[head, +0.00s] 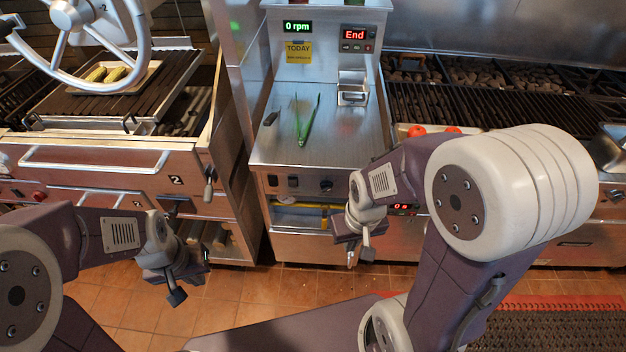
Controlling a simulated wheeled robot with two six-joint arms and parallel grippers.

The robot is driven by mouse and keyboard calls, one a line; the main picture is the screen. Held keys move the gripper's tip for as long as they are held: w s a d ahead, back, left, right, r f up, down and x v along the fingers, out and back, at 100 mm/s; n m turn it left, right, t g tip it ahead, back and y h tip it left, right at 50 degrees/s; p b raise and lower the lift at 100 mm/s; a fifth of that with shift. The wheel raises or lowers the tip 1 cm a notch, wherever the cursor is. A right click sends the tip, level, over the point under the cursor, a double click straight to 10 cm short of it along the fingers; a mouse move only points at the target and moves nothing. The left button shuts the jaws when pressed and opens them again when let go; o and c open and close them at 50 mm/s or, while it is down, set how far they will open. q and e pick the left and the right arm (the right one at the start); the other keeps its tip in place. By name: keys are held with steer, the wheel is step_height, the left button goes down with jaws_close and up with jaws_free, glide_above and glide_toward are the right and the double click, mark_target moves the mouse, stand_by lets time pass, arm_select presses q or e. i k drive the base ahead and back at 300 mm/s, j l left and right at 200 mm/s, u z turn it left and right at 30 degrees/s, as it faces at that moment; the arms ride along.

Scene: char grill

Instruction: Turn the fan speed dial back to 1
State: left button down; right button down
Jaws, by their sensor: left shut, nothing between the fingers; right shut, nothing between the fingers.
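A small dark round dial (326,186) sits on the front panel of the middle steel unit (350,138), with dark switches to its left. Its markings are too small to read, so I cannot tell its setting or confirm that it is the fan dial. A green display (298,27) above reads "0 rpm". My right gripper (358,252) is shut and empty, below and right of the dial and apart from it. My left gripper (180,286) is shut and empty over the tiled floor, in front of the left grill.
Green-handled tongs (307,122) lie on the middle counter. A red display (355,34) reads "End". The left grill (100,155) carries a white tray (132,82) with corn and a large handwheel (62,22). Another grill (450,105) stands right. The floor (245,300) ahead is clear.

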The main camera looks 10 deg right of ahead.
mark_target(326, 186)
steer(key=i+j+z, duration=0.1)
steer(key=z, duration=0.35)
steer(key=j+z, duration=0.25)
steer(key=z, duration=0.15)
steer(key=j+z, duration=0.2)
steer(key=z, duration=0.25)
steer(key=j+z, duration=0.2)
steer(key=z, duration=0.25)
